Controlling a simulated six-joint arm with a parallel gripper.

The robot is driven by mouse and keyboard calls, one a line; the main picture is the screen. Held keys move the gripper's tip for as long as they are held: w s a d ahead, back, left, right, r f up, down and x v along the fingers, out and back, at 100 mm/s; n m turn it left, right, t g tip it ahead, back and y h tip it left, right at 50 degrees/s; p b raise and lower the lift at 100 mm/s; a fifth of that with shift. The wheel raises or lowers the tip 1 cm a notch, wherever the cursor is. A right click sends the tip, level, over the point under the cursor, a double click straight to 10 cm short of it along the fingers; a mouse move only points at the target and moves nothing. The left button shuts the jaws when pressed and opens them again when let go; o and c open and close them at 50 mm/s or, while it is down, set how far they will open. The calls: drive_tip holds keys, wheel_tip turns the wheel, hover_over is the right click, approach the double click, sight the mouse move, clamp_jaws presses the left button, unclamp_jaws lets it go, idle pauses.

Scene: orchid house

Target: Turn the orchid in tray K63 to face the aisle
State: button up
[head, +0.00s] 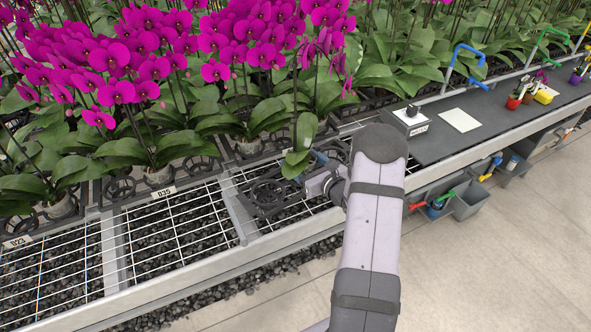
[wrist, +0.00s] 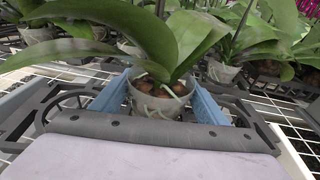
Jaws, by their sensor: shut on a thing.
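My gripper (wrist: 160,92) is shut on the clear pot (wrist: 158,106) of an orchid, one blue finger on each side. The pot looks upright, with bark and pale roots showing inside it. Broad green leaves (wrist: 105,22) spread above it to the left and right. In the head view my gripper (head: 318,170) is at the front edge of the bench, and the held orchid's leaves (head: 300,142) rise beside it. The pot is hidden there. Which blooms belong to this plant, and which way they face, I cannot tell. I can read no K63 label.
Magenta orchids (head: 115,90) crowd the bench behind and left. Labels D35 (head: 163,193) and D23 (head: 18,241) mark the front. Bare wire mesh (head: 165,235) lies left of my gripper. A dark worktop (head: 480,125) with a white sheet is at the right, beside the open aisle floor (head: 500,260).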

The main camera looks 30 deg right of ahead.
drive_tip(key=shift+d+f+b, duration=0.15)
drive_tip(key=shift+f+b, duration=0.3)
drive_tip(key=shift+f, duration=0.6)
drive_tip(key=shift+m+h+p, duration=0.5)
drive_tip(key=shift+m+h, duration=0.2)
drive_tip(key=shift+h, duration=0.2)
drive_tip(key=shift+f+b, duration=0.2)
drive_tip(key=shift+b, duration=0.15)
drive_tip(key=o, duration=1.4)
drive_tip(key=shift+c, duration=0.2)
drive_tip(key=shift+o, duration=1.3)
drive_tip(key=shift+f, duration=0.15)
drive_tip(key=shift+s, duration=0.15)
drive_tip(key=shift+s+r+p, duration=0.2)
drive_tip(key=shift+s+r, duration=0.05)
drive_tip(key=shift+s, duration=0.9)
drive_tip(key=shift+s+r+p, duration=0.25)
drive_tip(key=shift+s, duration=0.95)
drive_tip(key=shift+s+r+p, duration=0.2)
drive_tip(key=shift+s+r, duration=0.05)
drive_tip(key=shift+s, duration=0.9)
